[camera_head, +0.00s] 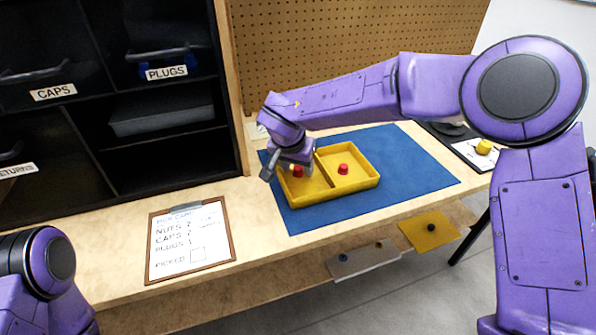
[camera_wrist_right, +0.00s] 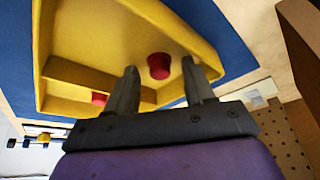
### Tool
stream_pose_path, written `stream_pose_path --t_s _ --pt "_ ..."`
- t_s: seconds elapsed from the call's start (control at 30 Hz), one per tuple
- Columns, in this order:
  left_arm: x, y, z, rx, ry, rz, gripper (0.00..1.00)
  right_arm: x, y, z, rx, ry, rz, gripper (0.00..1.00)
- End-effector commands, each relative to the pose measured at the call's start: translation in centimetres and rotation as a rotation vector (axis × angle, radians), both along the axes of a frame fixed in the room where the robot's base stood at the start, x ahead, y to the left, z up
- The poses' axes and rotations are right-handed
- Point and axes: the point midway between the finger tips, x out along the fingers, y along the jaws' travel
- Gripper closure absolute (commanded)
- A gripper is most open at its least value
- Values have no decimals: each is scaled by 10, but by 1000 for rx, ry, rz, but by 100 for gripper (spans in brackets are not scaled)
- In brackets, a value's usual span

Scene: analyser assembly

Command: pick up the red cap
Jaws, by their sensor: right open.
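A yellow tray (camera_head: 352,184) with a divider sits on the blue mat (camera_head: 415,175). One red cap (camera_head: 298,171) lies in its left compartment and a second red cap (camera_head: 343,169) in its right compartment. My right gripper (camera_head: 286,172) is open and empty over the left compartment. In the right wrist view, the left-compartment cap (camera_wrist_right: 159,66) shows in the gap between the open fingertips (camera_wrist_right: 160,72); I cannot tell how far below them it is. The other red cap (camera_wrist_right: 99,98) is partly hidden past the divider. My left gripper is out of view.
A dark cabinet with labelled drawers (camera_head: 150,55) stands at the left. A clipboard (camera_head: 190,243) lies on the bench front. A yellow piece (camera_head: 483,148) sits on a white card at the right. Lower down are a yellow plate (camera_head: 425,228) and a pale plate (camera_head: 360,258). A pegboard (camera_head: 340,40) stands behind.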

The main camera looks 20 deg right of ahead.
Motion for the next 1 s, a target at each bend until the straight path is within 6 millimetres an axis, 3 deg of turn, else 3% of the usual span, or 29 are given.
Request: stream_pose_path --t_s 0.03,0.13,0.17,0.73,0.87,1.0 --pt "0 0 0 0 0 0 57 0 0 0 0 0 0 65" --pt "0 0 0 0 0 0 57 0 0 0 0 0 0 98" --pt "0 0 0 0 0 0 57 0 0 0 0 0 0 100" --pt "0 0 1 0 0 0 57 0 0 3 0 0 0 100" --pt "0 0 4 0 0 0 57 1 0 15 1 -3 0 100" --pt "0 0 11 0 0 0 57 -6 5 44 3 -3 1 100"
